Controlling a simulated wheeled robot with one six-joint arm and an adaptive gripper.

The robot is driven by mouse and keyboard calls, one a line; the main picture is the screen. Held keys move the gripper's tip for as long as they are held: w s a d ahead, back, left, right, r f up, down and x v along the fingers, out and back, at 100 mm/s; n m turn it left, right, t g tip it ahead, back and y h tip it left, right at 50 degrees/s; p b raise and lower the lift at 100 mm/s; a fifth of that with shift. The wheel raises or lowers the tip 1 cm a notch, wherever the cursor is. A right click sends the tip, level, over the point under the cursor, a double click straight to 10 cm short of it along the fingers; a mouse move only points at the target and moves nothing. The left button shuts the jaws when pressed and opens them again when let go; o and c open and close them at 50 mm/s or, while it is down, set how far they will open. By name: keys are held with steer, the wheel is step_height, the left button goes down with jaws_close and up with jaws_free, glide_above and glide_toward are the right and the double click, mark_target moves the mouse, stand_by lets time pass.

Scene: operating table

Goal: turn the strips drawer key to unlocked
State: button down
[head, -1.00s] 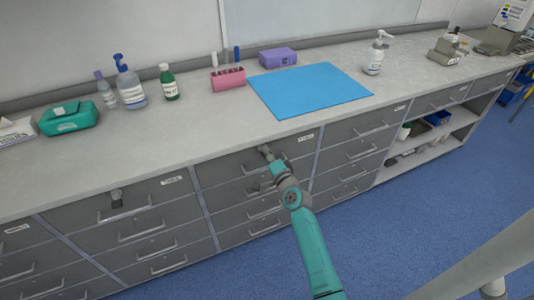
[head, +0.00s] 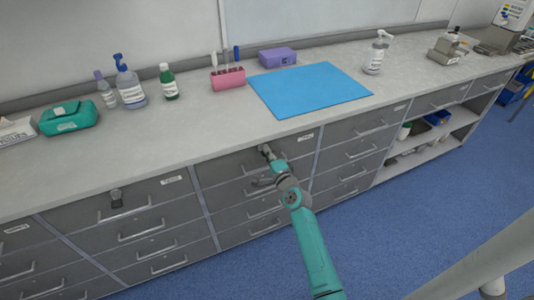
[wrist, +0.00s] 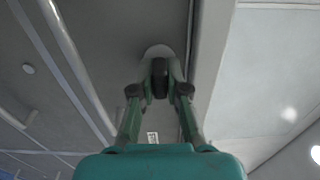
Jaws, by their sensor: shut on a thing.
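My gripper (head: 266,152) is at the front of a top drawer (head: 228,170) under the counter, just below the counter's edge. In the wrist view its two fingers (wrist: 159,80) are closed on a small dark key (wrist: 160,72) in front of a pale round lock plate (wrist: 158,51). The key stands out from the grey drawer front. My gripper and wrist hide the key in the head view. The key's exact angle is hard to tell. The drawer looks closed, and its small white label (head: 306,137) is too small to read.
Another lock with a key (head: 116,198) is on the top drawer to the left. Bar handles (head: 140,236) stick out from the drawers. On the counter are a blue mat (head: 310,89), a pink holder (head: 228,78) and several bottles. The blue floor (head: 420,220) at right is clear.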

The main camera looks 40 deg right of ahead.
steer(key=c, duration=1.2)
jaws_free()
steer(key=shift+o, duration=0.2)
steer(key=shift+s, duration=0.15)
steer(key=v, duration=1.1)
steer(key=shift+s, duration=0.35)
steer(key=shift+a, duration=0.15)
